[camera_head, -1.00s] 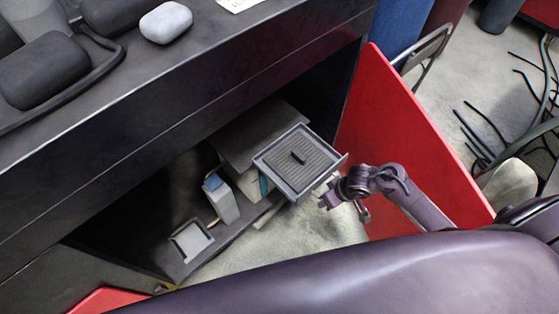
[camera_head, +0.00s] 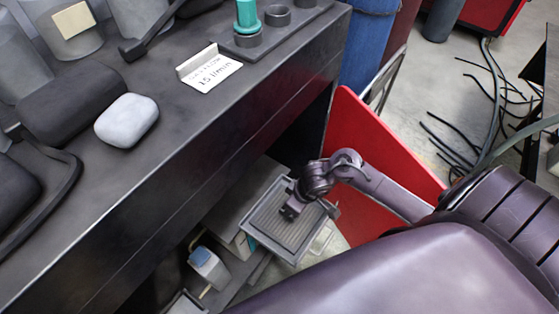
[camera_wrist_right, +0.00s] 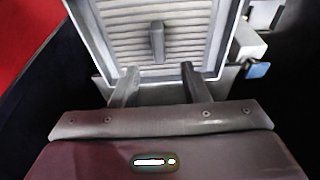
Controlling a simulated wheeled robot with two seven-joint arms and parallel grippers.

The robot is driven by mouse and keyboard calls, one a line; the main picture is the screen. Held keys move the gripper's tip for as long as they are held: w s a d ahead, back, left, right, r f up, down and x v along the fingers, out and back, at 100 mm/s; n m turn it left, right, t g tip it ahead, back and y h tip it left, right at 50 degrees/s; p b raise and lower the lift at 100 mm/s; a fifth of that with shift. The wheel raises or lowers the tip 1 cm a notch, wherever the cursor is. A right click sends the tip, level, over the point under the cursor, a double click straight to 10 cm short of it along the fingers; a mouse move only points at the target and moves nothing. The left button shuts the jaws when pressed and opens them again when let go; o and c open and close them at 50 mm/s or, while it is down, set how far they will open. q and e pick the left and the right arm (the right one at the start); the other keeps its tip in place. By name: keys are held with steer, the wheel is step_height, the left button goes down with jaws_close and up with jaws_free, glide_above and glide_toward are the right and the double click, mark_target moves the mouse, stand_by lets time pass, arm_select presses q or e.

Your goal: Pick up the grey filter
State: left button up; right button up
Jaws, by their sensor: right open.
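The grey filter (camera_head: 282,232) is a square framed panel with a ribbed face, in the open cupboard below the bench. In the right wrist view the filter (camera_wrist_right: 190,45) shows a small upright grip tab (camera_wrist_right: 157,42) at the middle of its ribbed face. My right gripper (camera_head: 291,210) is over the filter in the head view, hiding part of it. In the right wrist view the fingers of my right gripper (camera_wrist_right: 158,78) are apart, with nothing between them, and the tab is ahead of them. My left gripper is not in view.
A red cupboard door (camera_head: 370,150) stands open behind my right arm. The dark bench (camera_head: 190,125) above carries a white lump (camera_head: 127,120), a white sign (camera_head: 212,72) and a teal cylinder (camera_head: 247,15).

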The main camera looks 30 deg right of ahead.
steer(key=shift+w+f, duration=0.2)
steer(key=shift+f, duration=0.2)
steer(key=b+x, duration=0.1)
steer(key=x, duration=0.2)
steer(key=shift+s+f+b, duration=0.15)
steer(key=shift+f+b, duration=0.2)
steer(key=shift+f, duration=0.05)
steer(key=shift+b+x, duration=0.3)
steer(key=shift+x, duration=0.9)
steer(key=shift+f, duration=0.2)
steer(key=shift+c, duration=0.3)
steer(key=c, duration=0.7)
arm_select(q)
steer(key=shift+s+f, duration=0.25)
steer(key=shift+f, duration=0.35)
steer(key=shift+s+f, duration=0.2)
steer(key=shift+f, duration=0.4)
arm_select(e)
jaws_close()
